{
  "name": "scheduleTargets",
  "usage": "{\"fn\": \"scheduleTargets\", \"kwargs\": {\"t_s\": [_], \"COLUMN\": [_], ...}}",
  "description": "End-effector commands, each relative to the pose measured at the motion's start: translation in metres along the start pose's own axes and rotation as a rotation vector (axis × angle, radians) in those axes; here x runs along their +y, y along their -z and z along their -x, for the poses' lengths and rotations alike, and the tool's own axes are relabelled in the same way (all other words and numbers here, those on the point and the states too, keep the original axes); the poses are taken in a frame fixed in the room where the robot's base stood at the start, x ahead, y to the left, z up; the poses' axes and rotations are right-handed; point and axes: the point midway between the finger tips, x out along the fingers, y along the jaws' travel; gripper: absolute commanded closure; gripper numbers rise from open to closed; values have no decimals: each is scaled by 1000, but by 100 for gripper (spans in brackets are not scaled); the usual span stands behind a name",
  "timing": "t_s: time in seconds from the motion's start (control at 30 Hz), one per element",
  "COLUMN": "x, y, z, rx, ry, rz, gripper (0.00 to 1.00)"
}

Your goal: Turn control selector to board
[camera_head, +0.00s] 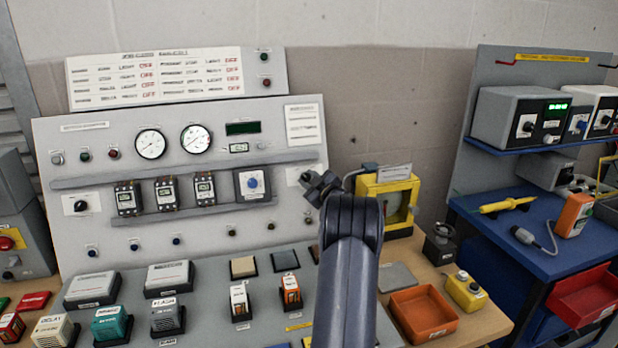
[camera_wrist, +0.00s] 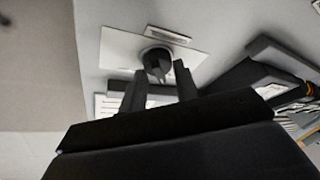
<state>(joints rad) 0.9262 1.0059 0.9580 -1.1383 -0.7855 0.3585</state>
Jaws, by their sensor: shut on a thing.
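The control selector is a dark round knob (camera_wrist: 157,58) on a white plate (camera_wrist: 118,46), seen at the top middle of the wrist view. In the head view the plate (camera_head: 293,176) shows at the right edge of the grey panel, and my gripper hides the knob. My gripper (camera_head: 312,183) is at that edge of the panel. In the wrist view its two fingers (camera_wrist: 160,76) stand on either side of the knob, shut on it. The plate's lettering is too small to read, so I cannot tell which position the knob points to.
The grey panel (camera_head: 75,155) carries gauges, meters and a blue knob (camera_head: 252,183) left of my gripper. A yellow-framed unit (camera_head: 404,187) stands close on the right. An orange tray (camera_head: 424,312) and a yellow box (camera_head: 465,291) lie on the bench below.

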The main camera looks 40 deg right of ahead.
Motion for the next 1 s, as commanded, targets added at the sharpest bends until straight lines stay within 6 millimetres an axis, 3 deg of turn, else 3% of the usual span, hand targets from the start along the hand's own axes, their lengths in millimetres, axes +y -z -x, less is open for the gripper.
{"fn": "scheduleTargets", "kwargs": {"t_s": [0.57, 0.6, 0.83, 1.0], "x": [0, 0, 0, 0], "y": [0, 0, 0, 0], "z": [0, 0, 0, 0], "rx": [1, 1, 1, 1], "ry": [13, 13, 12, 12], "rz": [27, 27, 26, 26], "gripper": [93, 67, 49, 49]}}
